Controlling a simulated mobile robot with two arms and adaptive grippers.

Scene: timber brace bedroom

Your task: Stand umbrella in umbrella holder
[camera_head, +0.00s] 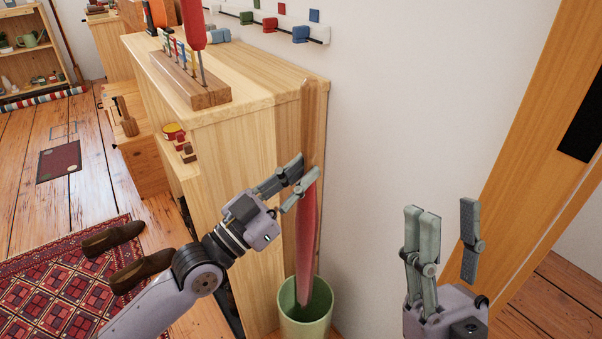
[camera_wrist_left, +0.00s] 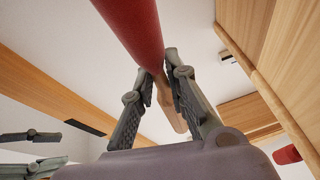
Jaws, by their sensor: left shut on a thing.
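The umbrella has a folded red canopy (camera_head: 307,240) and a wooden handle (camera_head: 309,115). It hangs nearly upright, handle up, against the wall beside the cabinet. My left gripper (camera_head: 301,180) is shut on it near the top of the canopy; the left wrist view shows the fingers (camera_wrist_left: 159,72) around it, with the canopy (camera_wrist_left: 130,25) passing between. The green umbrella holder (camera_head: 287,325) stands on the floor below. The umbrella's lower end shows within the holder's opening; how deep it reaches I cannot tell. My right gripper (camera_head: 440,215) is open and empty to the right.
A light wooden cabinet (camera_head: 250,150) stands close on the left of the umbrella, with a wooden rack (camera_head: 190,85) on top. The white wall (camera_head: 380,120) is right behind. A wooden door frame (camera_head: 540,150) is at right. Brown shoes (camera_head: 115,238) and a patterned rug (camera_head: 60,280) lie left.

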